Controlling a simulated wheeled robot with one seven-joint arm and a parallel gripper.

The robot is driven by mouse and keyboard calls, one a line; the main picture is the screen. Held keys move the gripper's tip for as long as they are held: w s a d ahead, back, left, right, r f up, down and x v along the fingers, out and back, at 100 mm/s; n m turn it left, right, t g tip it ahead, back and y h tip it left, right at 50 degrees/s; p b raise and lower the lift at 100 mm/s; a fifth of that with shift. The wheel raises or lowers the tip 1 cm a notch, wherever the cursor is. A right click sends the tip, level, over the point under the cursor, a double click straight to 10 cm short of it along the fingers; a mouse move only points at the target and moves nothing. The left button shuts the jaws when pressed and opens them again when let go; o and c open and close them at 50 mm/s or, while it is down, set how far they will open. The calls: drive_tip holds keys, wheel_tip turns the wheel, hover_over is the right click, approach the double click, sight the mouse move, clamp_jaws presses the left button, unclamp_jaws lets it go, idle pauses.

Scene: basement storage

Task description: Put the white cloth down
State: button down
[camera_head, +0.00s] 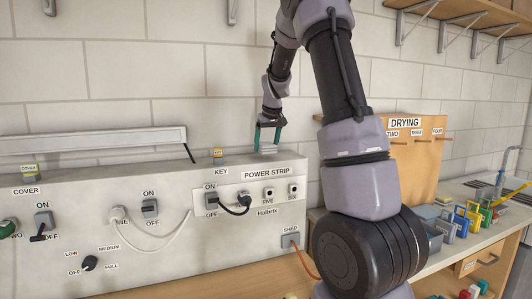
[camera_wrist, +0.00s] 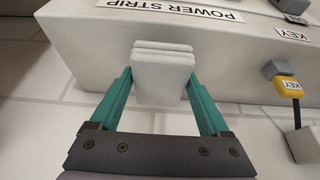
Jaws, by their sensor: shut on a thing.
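The white cloth (camera_wrist: 163,75) is a folded, layered pad between the two teal fingers in the wrist view. My gripper (camera_wrist: 160,88) is shut on it. In the head view, my gripper (camera_head: 267,137) points down over the top of the grey control panel (camera_head: 120,217), behind the POWER STRIP label. The cloth (camera_head: 268,149) shows there as a small pale patch at the fingertips, at the panel's top edge. I cannot tell whether the cloth touches the panel top.
A yellow KEY tag (camera_head: 218,153) stands on the panel top left of my gripper. A long white bar (camera_head: 95,142) lies farther left. A wooden DRYING board (camera_head: 412,155) with pegs stands at the right. Several coloured padlocks (camera_head: 461,222) sit beyond my arm.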

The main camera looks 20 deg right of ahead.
drive_tip(key=shift+f, duration=1.35)
unclamp_jaws()
drive_tip(key=shift+f, duration=0.1)
drive_tip(key=v, duration=1.2)
drive_tip(key=s+a+r+m+t+y, duration=0.1)
drive_tip(key=s+a+r, duration=0.15)
drive_tip(key=s, duration=0.55)
drive_tip(key=s+a+r+m+y, duration=0.15)
drive_tip(key=s+a, duration=0.25)
drive_tip(key=s, duration=0.5)
drive_tip(key=s+a+f+m+t, duration=0.1)
drive_tip(key=s+a, duration=0.3)
drive_tip(key=s, duration=0.9)
drive_tip(key=shift+a+f+m+t, duration=0.2)
drive_tip(key=shift+f+m+t, duration=0.15)
drive_tip(key=shift+f, duration=0.35)
drive_tip(key=shift+s+h, duration=0.1)
drive_tip(key=shift+h, duration=0.15)
